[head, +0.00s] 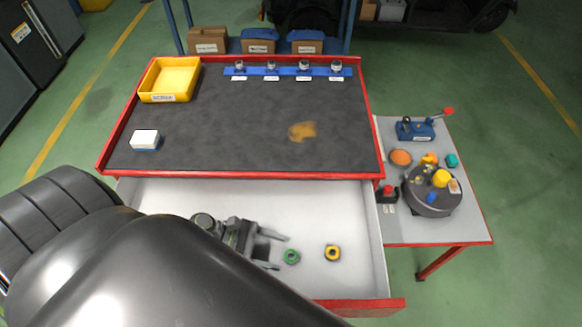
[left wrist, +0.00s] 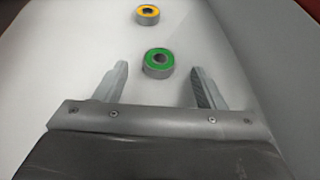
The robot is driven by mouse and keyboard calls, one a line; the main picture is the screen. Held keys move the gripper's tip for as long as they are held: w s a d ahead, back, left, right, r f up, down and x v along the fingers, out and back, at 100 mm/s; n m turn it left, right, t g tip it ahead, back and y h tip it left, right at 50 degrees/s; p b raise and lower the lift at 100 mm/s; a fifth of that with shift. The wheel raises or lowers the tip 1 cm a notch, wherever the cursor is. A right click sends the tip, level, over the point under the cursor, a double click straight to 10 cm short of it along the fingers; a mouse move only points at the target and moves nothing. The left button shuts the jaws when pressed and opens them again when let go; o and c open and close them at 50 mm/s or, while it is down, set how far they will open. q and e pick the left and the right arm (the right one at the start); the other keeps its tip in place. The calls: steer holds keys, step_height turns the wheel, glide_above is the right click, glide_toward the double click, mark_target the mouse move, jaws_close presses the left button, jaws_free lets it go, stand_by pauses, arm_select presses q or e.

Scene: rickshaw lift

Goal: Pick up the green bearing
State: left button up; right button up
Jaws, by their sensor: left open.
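The green bearing (head: 291,257) is a small ring with a green face and grey side, lying flat on the white floor of the open drawer (head: 345,213). In the left wrist view the green bearing (left wrist: 158,62) sits just beyond my fingertips, roughly centred between them. My left gripper (head: 277,250) reaches into the drawer from the left, open and empty, with its fingers pointing at the bearing. It also shows in the left wrist view (left wrist: 158,80) with a finger on each side. My right gripper is not seen.
A yellow bearing (head: 332,253) lies in the drawer to the right of the green one. The drawer's red front edge (head: 365,306) and the workbench's red edge (head: 250,175) bound the space. A side table (head: 450,230) with a round dark machine stands at the right.

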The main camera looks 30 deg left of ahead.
mark_target(290, 252)
arm_select(q)
steer(key=shift+p+x, duration=0.35)
steer(key=shift+x, duration=1.15)
steer(key=shift+f, duration=0.1)
steer(key=c, duration=1.1)
steer(key=shift+a+r, duration=0.1)
steer(key=shift+r, duration=0.1)
